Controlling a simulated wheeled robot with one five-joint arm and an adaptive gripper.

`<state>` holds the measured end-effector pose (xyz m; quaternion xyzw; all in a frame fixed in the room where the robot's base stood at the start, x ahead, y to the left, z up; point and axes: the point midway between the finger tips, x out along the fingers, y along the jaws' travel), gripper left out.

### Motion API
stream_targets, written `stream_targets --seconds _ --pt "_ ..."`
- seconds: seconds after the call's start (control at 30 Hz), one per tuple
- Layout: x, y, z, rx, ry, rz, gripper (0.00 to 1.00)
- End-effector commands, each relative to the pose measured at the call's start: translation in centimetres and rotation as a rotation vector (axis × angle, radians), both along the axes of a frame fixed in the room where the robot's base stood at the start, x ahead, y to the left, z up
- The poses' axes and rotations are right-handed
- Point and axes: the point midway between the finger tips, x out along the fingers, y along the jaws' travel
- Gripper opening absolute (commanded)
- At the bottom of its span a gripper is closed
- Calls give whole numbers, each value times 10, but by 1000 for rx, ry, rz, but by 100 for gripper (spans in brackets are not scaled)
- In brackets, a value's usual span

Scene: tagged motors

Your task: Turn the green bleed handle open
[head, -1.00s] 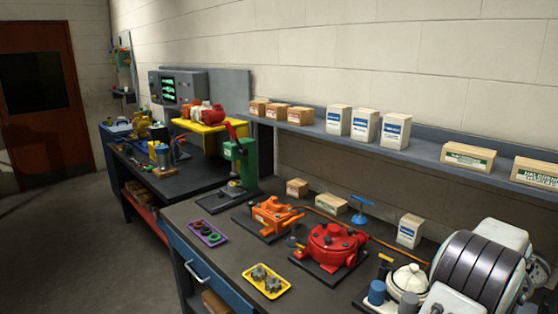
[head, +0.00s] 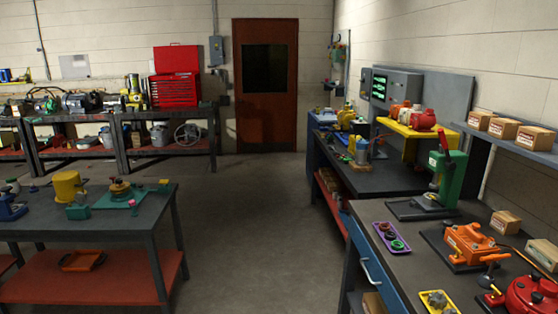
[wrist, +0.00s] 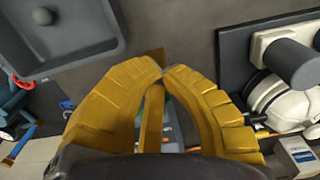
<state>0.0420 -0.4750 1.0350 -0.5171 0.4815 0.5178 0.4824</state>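I cannot make out a green bleed handle for certain in either view. In the head view, a small wall fitting with pipes and a greenish part (head: 338,55) hangs right of the door, too small to read. A green press (head: 450,180) with a red lever stands on the right bench, and a green plate (head: 128,198) carrying a brass-coloured part lies on the left table. My gripper (wrist: 163,76) shows only in the wrist view. Its yellow fingers meet at the tips, with nothing clearly held between them.
The right bench (head: 395,262) holds an orange unit (head: 468,244), a red housing (head: 535,294) and a purple tray (head: 390,238). A dark table (head: 50,225) stands at left. Open floor (head: 260,230) runs between them to the red-brown door (head: 265,125). A red tool chest (head: 175,90) stands behind.

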Motion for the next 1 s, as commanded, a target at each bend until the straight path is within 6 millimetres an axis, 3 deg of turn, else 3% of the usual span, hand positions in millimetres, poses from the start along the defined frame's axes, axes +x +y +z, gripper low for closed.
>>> stream_targets --seconds 1.0 --pt "-4 -11 1 -6 1 -1 0"
